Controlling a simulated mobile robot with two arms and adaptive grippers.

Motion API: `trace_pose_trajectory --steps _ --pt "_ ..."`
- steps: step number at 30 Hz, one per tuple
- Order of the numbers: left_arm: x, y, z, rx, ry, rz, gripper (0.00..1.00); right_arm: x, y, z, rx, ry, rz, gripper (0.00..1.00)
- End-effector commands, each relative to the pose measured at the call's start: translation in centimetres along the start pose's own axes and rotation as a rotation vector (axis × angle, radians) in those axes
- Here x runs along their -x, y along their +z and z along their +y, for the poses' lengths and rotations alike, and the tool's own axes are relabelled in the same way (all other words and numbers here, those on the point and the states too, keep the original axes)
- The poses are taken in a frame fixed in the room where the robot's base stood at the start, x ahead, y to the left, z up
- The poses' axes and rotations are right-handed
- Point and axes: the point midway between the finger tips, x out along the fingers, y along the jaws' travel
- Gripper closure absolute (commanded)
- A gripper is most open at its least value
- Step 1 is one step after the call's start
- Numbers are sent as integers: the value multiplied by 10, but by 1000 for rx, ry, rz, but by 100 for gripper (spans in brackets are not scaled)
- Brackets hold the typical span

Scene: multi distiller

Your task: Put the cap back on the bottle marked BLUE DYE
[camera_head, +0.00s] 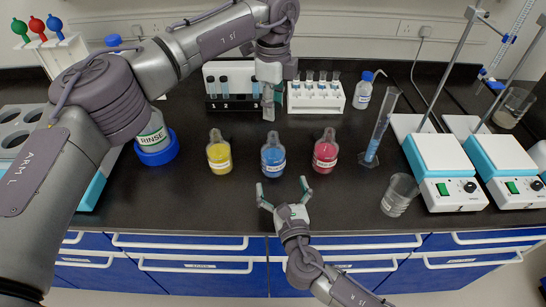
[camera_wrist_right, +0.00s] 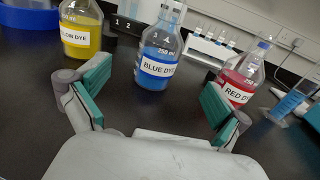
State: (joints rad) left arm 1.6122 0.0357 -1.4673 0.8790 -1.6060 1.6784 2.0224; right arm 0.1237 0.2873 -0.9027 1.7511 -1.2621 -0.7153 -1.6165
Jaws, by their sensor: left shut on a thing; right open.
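The BLUE DYE bottle (camera_head: 272,158) stands upright in the middle of the bench, between the yellow and red ones; it also shows in the right wrist view (camera_wrist_right: 158,58), where its top is cut off. I cannot make out a cap on its neck or a loose cap on the bench. My left gripper (camera_head: 268,108) is above and behind the blue bottle, in front of the vial racks. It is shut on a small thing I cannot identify. My right gripper (camera_head: 285,192) is open and empty, in front of the blue bottle, fingers pointing at it.
The YELLOW DYE bottle (camera_head: 219,157) and RED DYE bottle (camera_head: 325,155) flank the blue one closely. A numbered black rack (camera_head: 228,104) and a white vial rack (camera_head: 316,104) stand behind. A cylinder (camera_head: 380,130), beaker (camera_head: 398,198) and hotplates (camera_head: 447,165) stand right. The front bench edge is clear.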

Motion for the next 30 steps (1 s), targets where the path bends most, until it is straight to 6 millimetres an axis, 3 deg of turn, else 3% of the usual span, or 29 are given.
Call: trace_pose_trajectory --steps 9,15,21,30 --pt "0 0 0 0 0 0 71 -61 2 0 0 -2 -4 0" --pt "0 0 0 0 0 0 71 -91 1 0 0 -2 -1 0" --pt "0 0 0 0 0 0 71 -104 1 0 -1 0 -1 0" --pt "0 0 0 0 0 0 71 -106 1 0 -1 0 -1 0"
